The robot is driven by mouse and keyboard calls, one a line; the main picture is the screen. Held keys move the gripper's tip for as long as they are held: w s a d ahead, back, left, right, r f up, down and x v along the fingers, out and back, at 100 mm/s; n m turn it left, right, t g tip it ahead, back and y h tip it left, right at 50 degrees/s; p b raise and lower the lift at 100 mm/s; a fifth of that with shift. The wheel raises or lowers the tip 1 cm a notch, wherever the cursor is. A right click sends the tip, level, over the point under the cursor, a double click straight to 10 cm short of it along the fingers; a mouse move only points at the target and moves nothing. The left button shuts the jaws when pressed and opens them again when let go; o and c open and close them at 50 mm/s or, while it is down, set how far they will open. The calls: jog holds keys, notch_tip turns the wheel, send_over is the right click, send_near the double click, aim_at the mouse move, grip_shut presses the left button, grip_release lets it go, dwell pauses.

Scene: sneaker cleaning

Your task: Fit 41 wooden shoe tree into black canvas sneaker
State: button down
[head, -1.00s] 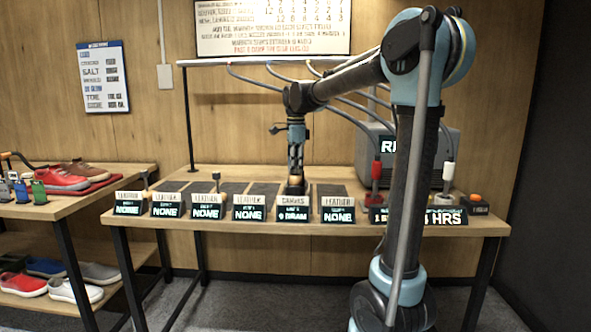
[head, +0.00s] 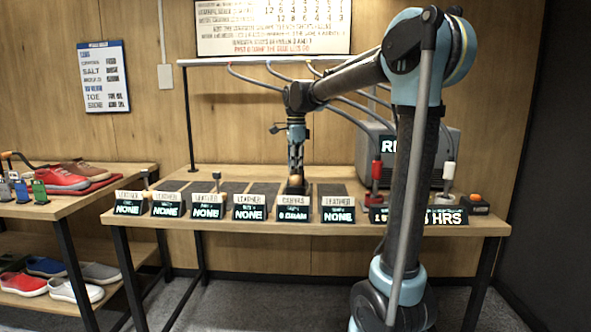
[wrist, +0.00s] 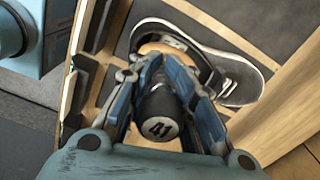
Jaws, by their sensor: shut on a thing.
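The black canvas sneaker (wrist: 230,64) lies on a dark mat in the wrist view, with white marks on its side. My gripper (wrist: 158,82) points down over its opening. Its blue fingers are shut on the black knob of the wooden shoe tree (wrist: 160,128), which is marked 41. A pale wooden part of the tree shows at the sneaker's opening; how deep it sits is hidden by the fingers. In the head view my gripper (head: 296,172) is low over the mat behind the CANVAS sign (head: 293,208), and the sneaker is mostly hidden there.
Several small signs, such as a LEATHER one (head: 338,209), line the bench's front edge. A red-handled tool (head: 376,180) and a grey box (head: 440,145) stand to the right. A side table (head: 40,208) at left holds a red sneaker (head: 62,179).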

aim_at(296, 182)
jog(key=shift+f, duration=3)
jog(key=c, duration=1.3)
grip_release()
notch_tip(296, 182, up, 12)
jog(key=shift+w+d, duration=0.1)
